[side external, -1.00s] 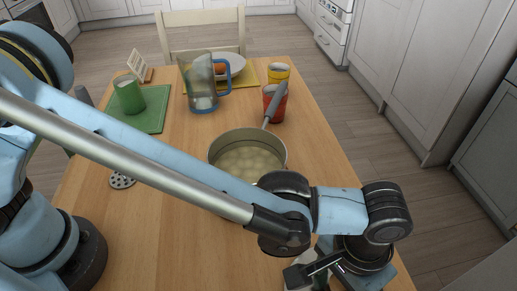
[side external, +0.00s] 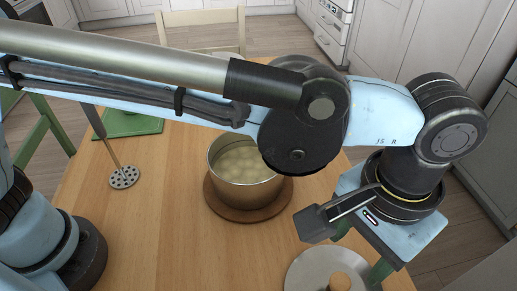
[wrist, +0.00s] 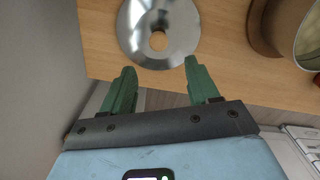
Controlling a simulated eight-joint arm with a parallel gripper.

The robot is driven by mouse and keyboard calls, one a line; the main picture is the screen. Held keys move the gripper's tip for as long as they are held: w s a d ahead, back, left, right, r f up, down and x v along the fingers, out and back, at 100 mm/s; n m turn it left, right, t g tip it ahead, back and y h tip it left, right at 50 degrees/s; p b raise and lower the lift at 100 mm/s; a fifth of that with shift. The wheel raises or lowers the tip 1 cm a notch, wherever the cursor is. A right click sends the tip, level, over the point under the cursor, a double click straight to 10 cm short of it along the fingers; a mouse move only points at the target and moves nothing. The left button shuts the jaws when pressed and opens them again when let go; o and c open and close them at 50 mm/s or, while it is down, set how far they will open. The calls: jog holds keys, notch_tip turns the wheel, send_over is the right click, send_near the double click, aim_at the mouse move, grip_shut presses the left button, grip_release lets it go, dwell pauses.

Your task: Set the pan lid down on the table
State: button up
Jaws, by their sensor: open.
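The pan lid (side external: 308,272), a shiny round metal disc with a tan knob (side external: 340,282), lies flat on the wooden table (side external: 150,235) near its right edge. In the wrist view the lid (wrist: 180,32) shows with its knob (wrist: 158,41) facing me, just beyond my fingertips. My gripper (wrist: 159,67) is open, with two green fingers spread apart and nothing between them. In the side view my gripper (side external: 362,252) hangs above the lid, apart from it.
A metal pan (side external: 245,190) of pale round food stands on a round wooden trivet (side external: 215,206) behind the lid. The table's front left is clear.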

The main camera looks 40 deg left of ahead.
jog(key=w+a+r+n+t+h, duration=0.15)
jog(key=w+a, duration=0.25)
jog(key=a, duration=0.6)
jog(key=w+a+r+n+t, duration=0.1)
jog(key=w+a+r, duration=0.25)
jog(key=a, duration=0.75)
jog(key=s+a+f+n+t, duration=0.1)
jog(key=s+a+f+t, duration=0.1)
jog(key=a, duration=0.8)
jog(key=s+a+f+n+t+y, duration=0.1)
jog(key=a+f+t, duration=0.1)
jog(key=a, duration=0.8)
jog(key=shift+s+a+f+t, duration=0.2)
jog(key=shift+s+f+t, duration=0.2)
jog(key=shift+f, duration=0.2)
